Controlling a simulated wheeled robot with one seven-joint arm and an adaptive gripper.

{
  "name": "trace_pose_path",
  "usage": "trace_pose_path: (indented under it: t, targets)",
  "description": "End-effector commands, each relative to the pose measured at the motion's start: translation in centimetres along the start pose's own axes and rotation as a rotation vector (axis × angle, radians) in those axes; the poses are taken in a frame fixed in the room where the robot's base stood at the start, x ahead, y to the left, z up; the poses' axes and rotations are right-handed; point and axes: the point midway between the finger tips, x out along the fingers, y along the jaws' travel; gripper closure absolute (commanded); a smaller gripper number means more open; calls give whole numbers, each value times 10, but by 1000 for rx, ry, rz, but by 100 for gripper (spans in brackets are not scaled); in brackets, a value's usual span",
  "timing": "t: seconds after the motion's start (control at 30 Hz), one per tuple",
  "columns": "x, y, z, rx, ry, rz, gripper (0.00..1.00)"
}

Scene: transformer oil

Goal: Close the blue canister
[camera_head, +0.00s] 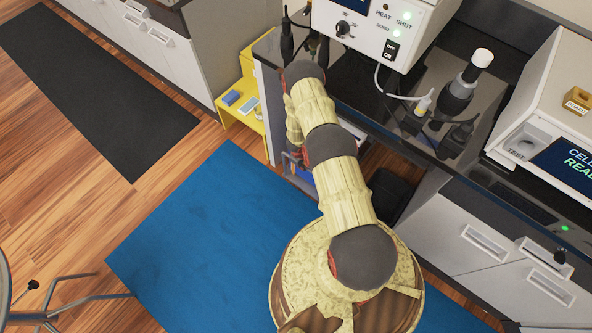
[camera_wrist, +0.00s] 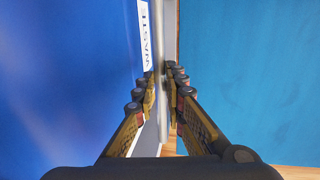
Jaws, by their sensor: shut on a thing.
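In the wrist view a large blue surface (camera_wrist: 75,80) with a white label reading WASTE fills the left side; it looks like the blue canister, seen very close. A pale grey upright edge (camera_wrist: 169,25) runs along its right side. My gripper (camera_wrist: 161,77) has its fingers on either side of this edge, shut on it. I cannot tell whether the edge belongs to a lid or a panel. In the head view a small blue patch (camera_head: 301,172) shows low under the counter, mostly hidden behind my arm. My gripper is hidden there.
A blue mat (camera_head: 190,235) covers the floor in front of the counter. A yellow step stand (camera_head: 241,97) is left of the counter end. A black bin (camera_head: 390,192) stands under the counter. Bottles and instruments crowd the countertop (camera_head: 420,125). Open floor lies to the left.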

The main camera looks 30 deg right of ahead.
Motion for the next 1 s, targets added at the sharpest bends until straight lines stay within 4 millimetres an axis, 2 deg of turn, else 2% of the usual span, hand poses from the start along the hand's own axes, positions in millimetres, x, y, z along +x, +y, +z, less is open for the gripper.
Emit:
trace_pose_path:
  t: [0.1, 0.3, 0.8, 0.83, 1.0]
  targets:
    - [3, 14, 1, 3, 2, 1, 100]
    - [5, 27, 2, 2, 2, 0, 100]
    - [6, 32, 2, 1, 3, 0, 100]
    - [6, 32, 2, 1, 3, 0, 88]
    - [6, 31, 3, 0, 2, -1, 78]
